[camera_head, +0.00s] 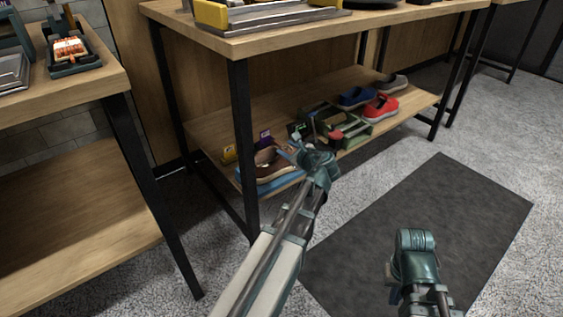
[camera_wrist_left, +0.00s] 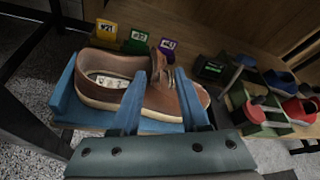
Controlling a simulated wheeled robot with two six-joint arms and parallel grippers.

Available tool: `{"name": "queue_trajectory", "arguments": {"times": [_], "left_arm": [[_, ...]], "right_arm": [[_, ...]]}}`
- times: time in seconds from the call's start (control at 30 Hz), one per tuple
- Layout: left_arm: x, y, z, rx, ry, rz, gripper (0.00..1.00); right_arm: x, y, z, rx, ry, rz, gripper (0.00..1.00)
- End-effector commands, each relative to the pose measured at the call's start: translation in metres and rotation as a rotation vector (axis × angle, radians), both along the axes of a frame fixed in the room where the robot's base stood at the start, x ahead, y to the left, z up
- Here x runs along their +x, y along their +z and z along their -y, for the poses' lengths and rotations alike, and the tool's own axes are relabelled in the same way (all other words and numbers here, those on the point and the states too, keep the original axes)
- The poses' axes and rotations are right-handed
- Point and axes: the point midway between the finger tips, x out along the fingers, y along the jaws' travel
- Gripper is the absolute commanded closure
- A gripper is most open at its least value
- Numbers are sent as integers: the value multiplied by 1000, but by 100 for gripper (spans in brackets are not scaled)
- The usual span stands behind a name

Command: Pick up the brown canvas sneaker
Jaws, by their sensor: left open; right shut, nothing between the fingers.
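The brown canvas sneaker (camera_head: 270,163) rests in a blue tray (camera_head: 277,183) on the lower shelf of the middle table. In the left wrist view the brown sneaker (camera_wrist_left: 108,65) lies sideways with its heel at the left, its toe at the right and a pale sole. The blue tray (camera_wrist_left: 68,95) surrounds its base. My left gripper (camera_head: 288,150) reaches in to the sneaker's right part. Its two fingers (camera_wrist_left: 160,75) are open over the sneaker's near side; whether they touch it is unclear. My right gripper (camera_head: 390,272) is shut and empty above the dark mat, far from the shelf.
Yellow, green and purple number tags (camera_wrist_left: 106,30) stand behind the sneaker. A black table leg (camera_head: 243,140) stands left of my gripper. The tabletop (camera_head: 300,35) overhangs the shelf.

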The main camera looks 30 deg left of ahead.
Motion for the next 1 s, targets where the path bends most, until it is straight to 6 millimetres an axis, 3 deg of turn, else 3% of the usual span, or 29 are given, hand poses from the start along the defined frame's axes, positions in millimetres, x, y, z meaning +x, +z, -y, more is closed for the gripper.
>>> {"name": "queue_trajectory", "arguments": {"times": [0.3,0.57,0.83,1.0], "left_arm": [[21,-20,-34,0,3,0,56],[23,-20,-38,-1,0,1,56],[22,-20,-38,0,1,-1,100],[22,-20,-38,-1,1,0,100]], "right_arm": [[0,-20,0,0,0,0,100],[0,-20,0,0,0,0,100],[0,-20,0,0,0,0,100],[0,-20,0,0,0,0,100]]}}
